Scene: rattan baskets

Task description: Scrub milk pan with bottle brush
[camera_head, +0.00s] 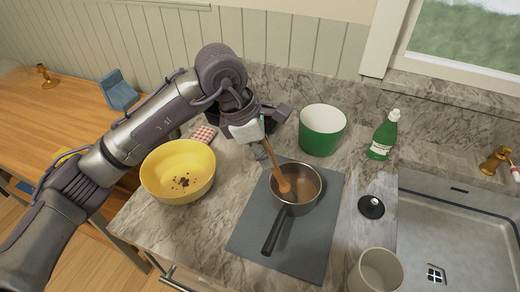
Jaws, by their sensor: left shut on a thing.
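The milk pan (312,200) is a small dark metal pan with a brown interior. It stands on a grey mat on the counter, its black handle (275,233) pointing to the lower left. My left gripper (262,132) is above and behind the pan, shut on the bottle brush (273,163). The brush is orange-brown and slants down to the right. Its rounded lower end is at the pan's left inner side; whether it touches the pan wall or bottom I cannot tell. The gripper partly hides the brush's upper end. My right gripper is not in view.
A yellow bowl (160,178) with dark bits stands left of the grey mat (310,255). A green tub (321,130) and a green bottle (384,135) stand behind. A black lid-like disc (371,207), a beige cup (378,272) and the sink (465,235) are right.

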